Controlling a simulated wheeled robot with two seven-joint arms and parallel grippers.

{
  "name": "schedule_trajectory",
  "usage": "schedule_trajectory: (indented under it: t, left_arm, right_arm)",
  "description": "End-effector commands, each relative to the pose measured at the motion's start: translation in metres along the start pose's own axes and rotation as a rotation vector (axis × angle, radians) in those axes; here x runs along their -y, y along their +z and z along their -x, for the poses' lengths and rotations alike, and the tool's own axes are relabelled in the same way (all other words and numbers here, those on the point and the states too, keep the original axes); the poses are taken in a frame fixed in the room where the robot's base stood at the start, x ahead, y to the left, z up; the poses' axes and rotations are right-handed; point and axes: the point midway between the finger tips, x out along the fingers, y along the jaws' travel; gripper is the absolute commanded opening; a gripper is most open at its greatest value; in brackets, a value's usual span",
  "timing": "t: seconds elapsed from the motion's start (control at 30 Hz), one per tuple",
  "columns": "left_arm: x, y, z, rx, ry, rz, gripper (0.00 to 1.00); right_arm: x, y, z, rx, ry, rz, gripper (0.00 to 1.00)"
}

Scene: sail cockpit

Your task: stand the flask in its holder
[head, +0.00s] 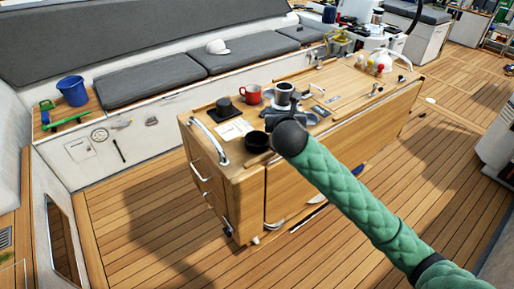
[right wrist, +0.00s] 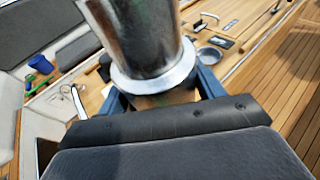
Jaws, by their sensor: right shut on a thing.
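The flask is a shiny metal cylinder (head: 284,88) above the wooden cabinet top in the head view. It looks roughly upright, with its rim up. In the right wrist view the flask (right wrist: 145,40) fills the top middle, its pale base ring between blue finger parts. My right gripper (head: 284,108) is shut on it; the wrist view shows the gripper (right wrist: 155,95) from behind. A black round cup-like fitting (head: 257,141) sits at the cabinet's front edge, left of my gripper; I cannot tell whether it is the holder. My left gripper is out of view.
Several coloured-topped items (head: 375,66) stand right.

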Motion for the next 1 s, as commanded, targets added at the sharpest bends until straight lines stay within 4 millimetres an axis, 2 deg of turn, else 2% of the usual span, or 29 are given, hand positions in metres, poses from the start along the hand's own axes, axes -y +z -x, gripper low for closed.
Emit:
schedule_trajectory:
  t: [0.03, 0.2, 0.4, 0.53, 0.67, 0.77, 0.87, 1.0]
  left_arm:
    - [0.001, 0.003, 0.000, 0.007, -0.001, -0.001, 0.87]
    - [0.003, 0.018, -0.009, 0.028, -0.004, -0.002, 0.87]
    - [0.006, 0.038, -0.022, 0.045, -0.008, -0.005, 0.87]
    - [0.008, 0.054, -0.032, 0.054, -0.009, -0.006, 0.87]
    - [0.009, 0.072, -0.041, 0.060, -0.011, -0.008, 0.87]
    - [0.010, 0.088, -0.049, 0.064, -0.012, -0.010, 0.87]
    - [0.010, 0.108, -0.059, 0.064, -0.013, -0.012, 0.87]
    - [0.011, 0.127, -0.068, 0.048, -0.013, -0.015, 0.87]
  right_arm:
    - [-0.012, 0.021, -0.003, 0.005, -0.001, -0.004, 0.25]
    - [-0.042, 0.062, -0.015, 0.005, -0.024, -0.010, 0.25]
    - [-0.075, 0.098, -0.028, 0.001, -0.069, -0.024, 0.25]
    - [-0.093, 0.110, -0.037, -0.002, -0.111, -0.036, 0.25]
    - [-0.107, 0.114, -0.046, -0.003, -0.159, -0.050, 0.25]
    - [-0.114, 0.108, -0.055, -0.007, -0.211, -0.065, 0.25]
    - [-0.115, 0.092, -0.066, -0.009, -0.281, -0.084, 0.25]
    - [-0.105, 0.067, -0.077, -0.007, -0.382, -0.113, 0.25]
